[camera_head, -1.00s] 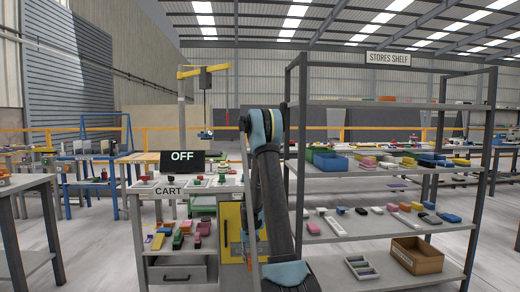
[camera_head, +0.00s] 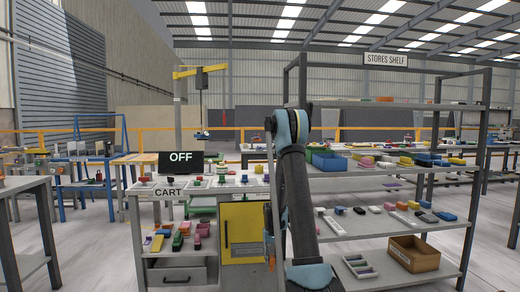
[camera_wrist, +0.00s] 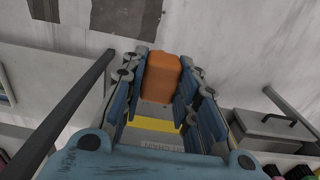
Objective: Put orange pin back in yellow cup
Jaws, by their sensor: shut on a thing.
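My gripper (camera_wrist: 160,100) is shut on an orange block-shaped piece, the orange pin (camera_wrist: 162,76), held between its blue-grey finger pads in the wrist view. A yellow strip (camera_wrist: 155,123) with a grey, lettered surface shows below the pin, between the fingers; I cannot tell what it belongs to. In the head view my arm reaches down in front of the gap between the cart and the shelf, and the gripper is mostly hidden. I cannot make out a yellow cup for certain in either view.
The cart (camera_head: 150,192) stands at centre left with small coloured parts, an OFF screen (camera_head: 181,162) and a yellow door (camera_head: 245,228). The stores shelf (camera_head: 400,172) stands right, with a cardboard box (camera_head: 414,256) low down. Grey floor (camera_head: 95,245) is open to the left.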

